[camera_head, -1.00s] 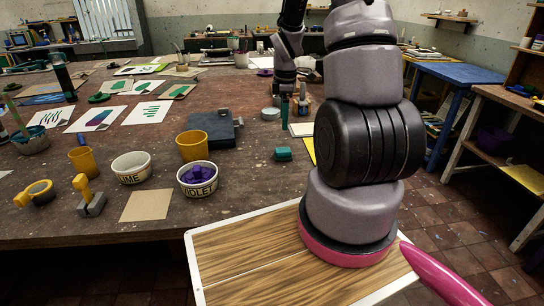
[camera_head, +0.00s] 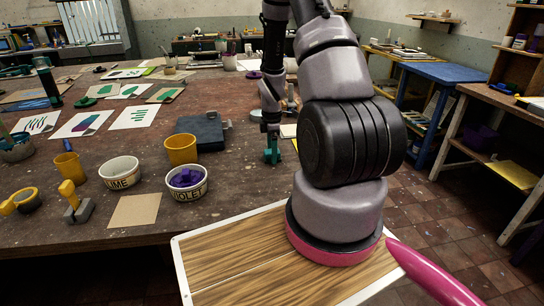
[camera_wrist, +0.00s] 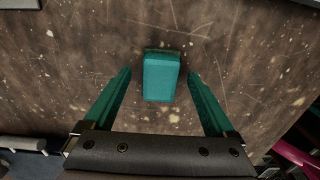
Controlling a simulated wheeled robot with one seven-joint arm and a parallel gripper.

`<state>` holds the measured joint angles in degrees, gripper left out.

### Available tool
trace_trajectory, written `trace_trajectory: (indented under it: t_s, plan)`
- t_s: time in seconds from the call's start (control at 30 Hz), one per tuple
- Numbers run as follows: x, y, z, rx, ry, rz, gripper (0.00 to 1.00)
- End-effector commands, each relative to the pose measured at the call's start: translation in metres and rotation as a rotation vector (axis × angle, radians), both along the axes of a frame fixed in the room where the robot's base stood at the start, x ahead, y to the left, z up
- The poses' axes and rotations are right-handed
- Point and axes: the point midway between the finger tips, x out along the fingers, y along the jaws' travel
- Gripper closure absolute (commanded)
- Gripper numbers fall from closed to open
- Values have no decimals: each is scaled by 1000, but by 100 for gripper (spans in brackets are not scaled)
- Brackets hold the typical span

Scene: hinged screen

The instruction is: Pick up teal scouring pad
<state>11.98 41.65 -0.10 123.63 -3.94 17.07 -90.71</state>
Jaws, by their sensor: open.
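The teal scouring pad (camera_wrist: 161,77) is a small block lying flat on the worn brown table. In the wrist view it sits in the gap between the two teal fingers of my gripper (camera_wrist: 158,76), apart from both. My gripper is open and empty, pointing down at the table. In the head view my gripper (camera_head: 272,157) is low over the table's right part, and the pad is hidden or cannot be told apart from the teal fingers there.
The brown table (camera_head: 235,205) has a yellow cup (camera_head: 181,150), a bowl of violet pieces (camera_head: 187,182), a white bowl (camera_head: 119,172), a dark blue case (camera_head: 202,130) and a tan card (camera_head: 134,211) left of my gripper. Bare tabletop surrounds the pad.

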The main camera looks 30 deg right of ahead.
Motion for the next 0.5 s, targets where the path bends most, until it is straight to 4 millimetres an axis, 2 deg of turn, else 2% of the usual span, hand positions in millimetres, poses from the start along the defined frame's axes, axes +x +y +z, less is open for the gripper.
trace_trajectory:
  t_s: [0.1, 0.3, 0.37, 0.5]
  plan:
    - [0, 0, -7, 0, -1, 0, 10]
    - [0, 0, -7, 0, -1, -1, 10]
    - [0, 0, -7, 0, -1, -1, 29]
    - [0, 0, -7, 0, -1, -1, 83]
